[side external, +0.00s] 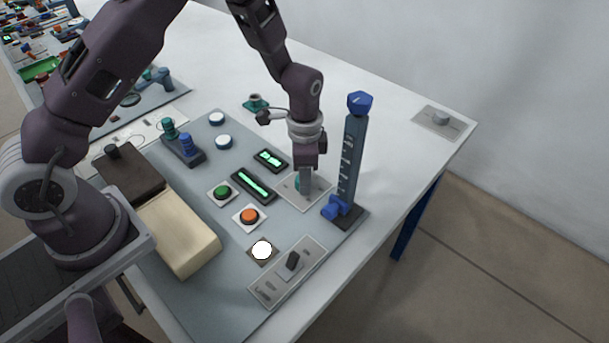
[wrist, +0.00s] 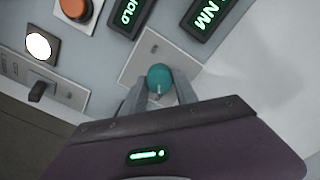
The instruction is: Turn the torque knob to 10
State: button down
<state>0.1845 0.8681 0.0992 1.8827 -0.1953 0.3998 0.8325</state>
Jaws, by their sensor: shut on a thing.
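The torque knob (wrist: 159,77) is teal and round with a small pale pointer mark. It sits on a light square plate (wrist: 138,60). In the side view the knob (side external: 298,183) is mostly hidden behind my fingers. My gripper (wrist: 160,92) is shut on the knob, one finger on each side, pointing down at the plate. The green-lit display (wrist: 208,14) near the plate shows letters reading NM in the wrist view, cut by the frame edge. In the side view this display (side external: 270,160) is too small to read.
A blue upright column (side external: 352,150) with a scale stands close to the right of my gripper. A long green-lit display (side external: 253,185), a green button (side external: 222,192), an orange button (side external: 249,215) and a switch panel (side external: 288,272) lie nearby.

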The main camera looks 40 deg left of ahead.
jog(key=n, duration=0.5)
jog(key=shift+n, duration=0.3)
jog(key=n, duration=0.5)
jog(key=shift+a+n, duration=0.1)
jog(key=shift+n, duration=0.6)
jog(key=c, duration=0.9)
grip_release()
jog(key=shift+c, duration=0.2)
jog(key=shift+r, duration=0.15)
notch_tip(320, 180, up, 7)
jog(key=shift+f, duration=0.1)
